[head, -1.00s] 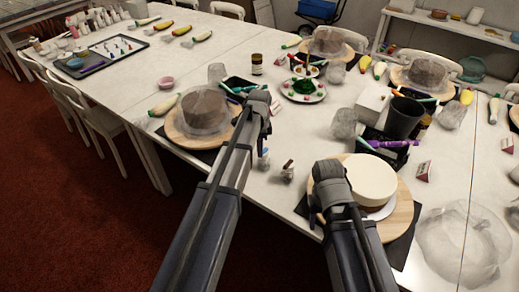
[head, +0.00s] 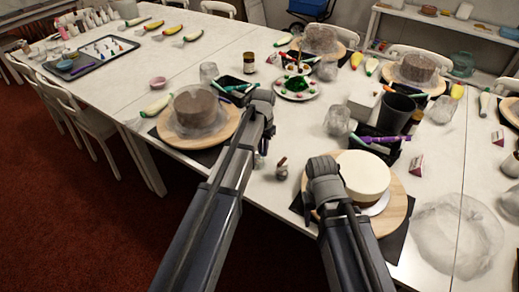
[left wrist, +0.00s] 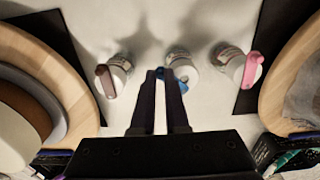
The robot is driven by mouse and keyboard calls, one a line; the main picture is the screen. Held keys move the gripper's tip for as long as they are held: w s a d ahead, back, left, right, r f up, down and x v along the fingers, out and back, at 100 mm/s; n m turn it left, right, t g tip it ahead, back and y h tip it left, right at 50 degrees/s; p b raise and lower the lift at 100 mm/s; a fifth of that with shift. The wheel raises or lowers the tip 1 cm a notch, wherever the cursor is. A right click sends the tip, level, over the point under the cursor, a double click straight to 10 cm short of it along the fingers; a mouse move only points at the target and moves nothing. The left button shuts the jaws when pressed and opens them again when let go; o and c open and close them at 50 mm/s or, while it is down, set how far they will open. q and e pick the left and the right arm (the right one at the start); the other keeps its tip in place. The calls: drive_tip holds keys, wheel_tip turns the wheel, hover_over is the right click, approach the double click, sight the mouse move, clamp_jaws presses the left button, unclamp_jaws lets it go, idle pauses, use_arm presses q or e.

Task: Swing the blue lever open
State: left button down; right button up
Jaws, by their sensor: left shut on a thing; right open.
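Three small white-capped jars stand in a row in the left wrist view. The middle jar (left wrist: 184,68) has the blue lever (left wrist: 172,79), partly hidden between the fingers. My left gripper (left wrist: 165,76) is shut on the blue lever at the jar's cap. In the head view my left gripper (head: 266,136) hangs over the jars, its fingertips mostly hidden. My right gripper (head: 310,208) is open beside the white cake (head: 363,176), apart from the jars.
A jar with a brown lever (left wrist: 105,81) is close on the left, and one with a pink lever (left wrist: 252,69) on the right. Wooden turntables flank the row, one with a wrapped brown cake (head: 199,106). A dark caddy (head: 375,146) stands behind the white cake.

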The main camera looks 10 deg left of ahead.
use_arm(q)
drive_tip(key=shift+w+d+n, duration=0.4)
drive_tip(key=shift+w+n, duration=0.05)
drive_tip(key=shift+n, duration=1.1)
drive_tip(key=shift+w+d+n, duration=0.4)
drive_tip(key=shift+w+n, duration=0.1)
drive_tip(key=shift+n, duration=1)
drive_tip(key=shift+w+d+n, duration=0.4)
drive_tip(key=shift+w+n, duration=0.05)
drive_tip(key=shift+n, duration=1.1)
drive_tip(key=c, duration=0.9)
unclamp_jaws()
drive_tip(key=shift+r, duration=0.15)
wheel_tip(320, 180, up, 8)
drive_tip(key=p, duration=0.7)
drive_tip(key=shift+f+p, duration=0.2)
drive_tip(key=shift+p, duration=0.2)
